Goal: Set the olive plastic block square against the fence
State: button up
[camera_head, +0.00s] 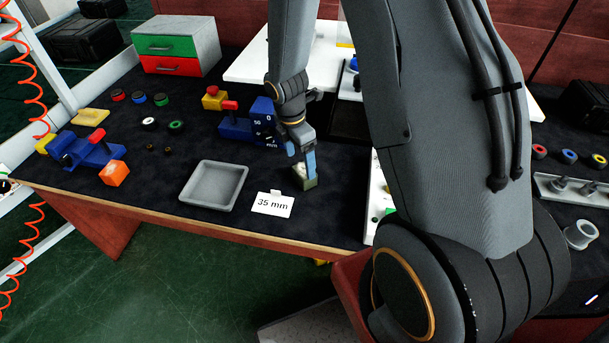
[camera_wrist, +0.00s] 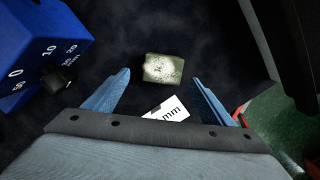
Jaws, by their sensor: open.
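The olive block (camera_head: 305,183) lies on the dark table top, right of the 35 mm card. In the wrist view, the block (camera_wrist: 163,69) has a pale speckled top and sits between and slightly beyond my fingertips. My gripper (camera_head: 305,170) is open above the block, its blue fingers pointing down. In the wrist view, my gripper (camera_wrist: 159,75) has its fingers spread on both sides, with visible gaps to the block. A blue fixture with a millimetre scale (camera_head: 262,118) stands behind and left of the block; I cannot tell whether it is the fence.
A grey tray (camera_head: 214,203) lies left of the white 35 mm card (camera_head: 272,204). A second blue fixture (camera_head: 88,151) and an orange cube (camera_head: 114,173) are far left. A red and green drawer box (camera_head: 175,46) stands behind. The table's front edge is close to the block.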

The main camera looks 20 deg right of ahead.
aim_at(304, 170)
jog(key=shift+s+d+f+p, duration=0.1)
jog(key=shift+d+f+p, duration=0.15)
jog(key=shift+f, duration=0.7)
jog(key=shift+d+f+p, duration=0.2)
jog(key=shift+f, duration=0.7)
jog(key=shift+s+d+f+p, duration=0.1)
jog(key=shift+d+f+p, duration=0.15)
jog(key=shift+f, duration=0.7)
jog(key=shift+w, duration=0.1)
jog(key=c, duration=1.3)
jog(key=shift+r, duration=0.1)
